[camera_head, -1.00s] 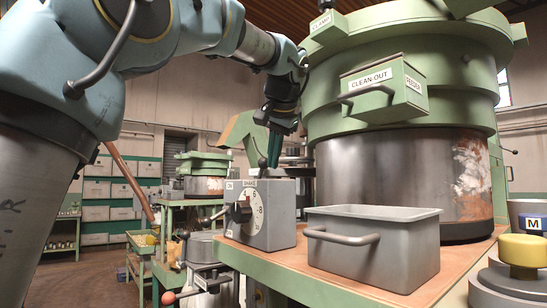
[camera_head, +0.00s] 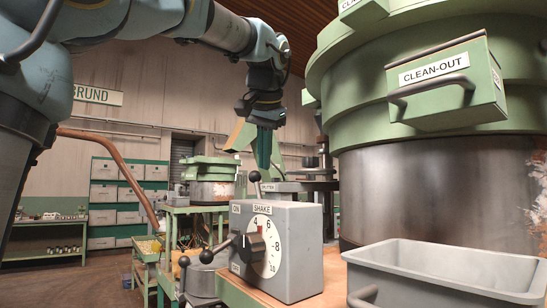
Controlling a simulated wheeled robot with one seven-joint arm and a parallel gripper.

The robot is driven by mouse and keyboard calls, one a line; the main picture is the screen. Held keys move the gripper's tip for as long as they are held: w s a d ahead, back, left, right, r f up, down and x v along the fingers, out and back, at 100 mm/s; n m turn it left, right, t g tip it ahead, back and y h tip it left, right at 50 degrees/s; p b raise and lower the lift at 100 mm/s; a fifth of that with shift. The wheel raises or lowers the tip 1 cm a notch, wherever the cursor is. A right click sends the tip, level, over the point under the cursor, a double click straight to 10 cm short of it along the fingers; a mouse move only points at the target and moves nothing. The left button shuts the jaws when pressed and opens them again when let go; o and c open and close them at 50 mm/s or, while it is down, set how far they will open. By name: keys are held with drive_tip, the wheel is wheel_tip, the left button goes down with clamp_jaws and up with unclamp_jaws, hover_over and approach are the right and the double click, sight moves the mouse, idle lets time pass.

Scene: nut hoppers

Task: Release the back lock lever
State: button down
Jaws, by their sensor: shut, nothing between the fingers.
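My gripper (camera_head: 264,158) points down with its teal fingers shut and empty, above and behind the grey SHAKE box. A black ball-topped lever (camera_head: 253,177) stands up just behind the box, close below and left of the fingertips; I cannot tell whether they touch. It may be the back lock lever, but no label on it shows. Its lower part is hidden by the box. Another black-knobbed lever (camera_head: 206,256) is in front of the box, lower left.
The grey SHAKE box (camera_head: 300,262) with its dial is in the foreground. The green CLEAN-OUT hopper (camera_head: 362,115) and a grey bin (camera_head: 440,278) fill the right. A SPLITTER label (camera_head: 269,187) shows behind the box. Green benches (camera_head: 180,209) stand further back.

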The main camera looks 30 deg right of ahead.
drive_tip(key=shift+w+a+f+p, duration=0.15)
drive_tip(key=shift+w+p, duration=0.1)
drive_tip(key=shift+w, duration=0.65)
drive_tip(key=shift+w+a+f+p, duration=0.1)
drive_tip(key=shift+w+a+p, duration=0.1)
drive_tip(key=shift+w, duration=0.7)
drive_tip(key=shift+w+a+f, duration=0.1)
drive_tip(key=shift+w+f, duration=0.1)
drive_tip(key=shift+w, duration=0.2)
drive_tip(key=shift+f, duration=0.15)
drive_tip(key=shift+a, duration=0.1)
drive_tip(key=w+a+r+p, duration=0.2)
drive_tip(key=r+p, duration=0.4)
drive_tip(key=r, duration=0.3)
drive_tip(key=shift+w+a+r+p, duration=0.3)
drive_tip(key=shift+a+r+p, duration=0.1)
drive_tip(key=shift+a, duration=0.25)
drive_tip(key=shift+f, duration=0.15)
